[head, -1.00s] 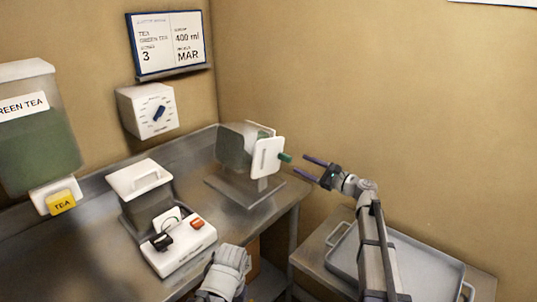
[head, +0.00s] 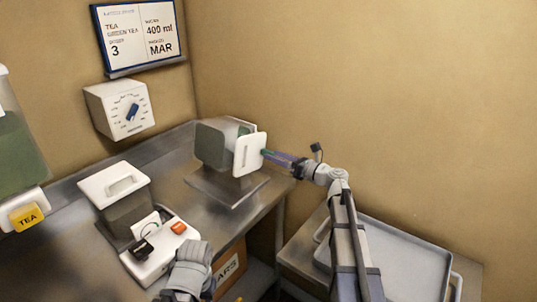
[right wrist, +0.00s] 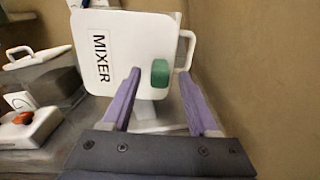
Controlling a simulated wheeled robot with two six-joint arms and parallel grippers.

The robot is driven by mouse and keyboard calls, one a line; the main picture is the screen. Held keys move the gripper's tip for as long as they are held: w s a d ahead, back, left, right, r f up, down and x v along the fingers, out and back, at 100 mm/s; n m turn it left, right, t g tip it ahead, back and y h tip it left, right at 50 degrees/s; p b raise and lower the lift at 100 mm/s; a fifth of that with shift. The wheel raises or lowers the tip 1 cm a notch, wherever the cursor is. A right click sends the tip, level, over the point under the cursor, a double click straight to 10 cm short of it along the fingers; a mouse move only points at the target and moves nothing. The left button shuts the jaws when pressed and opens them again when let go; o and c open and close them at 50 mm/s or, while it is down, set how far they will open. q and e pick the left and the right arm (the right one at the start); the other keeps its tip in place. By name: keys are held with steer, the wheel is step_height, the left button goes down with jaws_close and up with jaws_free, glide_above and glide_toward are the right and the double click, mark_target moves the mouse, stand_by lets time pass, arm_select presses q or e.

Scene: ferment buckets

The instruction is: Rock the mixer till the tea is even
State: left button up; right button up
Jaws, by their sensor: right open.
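The mixer (head: 213,143) stands on the steel counter, with a white front plate (head: 247,155) facing right. My right gripper (head: 268,155) is at the knob. In the right wrist view its purple fingers (right wrist: 159,76) are open, one on each side of the knob; contact cannot be told. The tea inside is too dim to judge.
A white-lidded container (head: 118,190) and a white device with an orange button (head: 160,250) stand left on the counter. A dial box (head: 120,108) and a TEA sign (head: 140,32) are on the wall. A grey tray (head: 405,270) lies at right on a lower table.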

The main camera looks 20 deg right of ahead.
steer(key=shift+x, duration=1.55)
jaws_close()
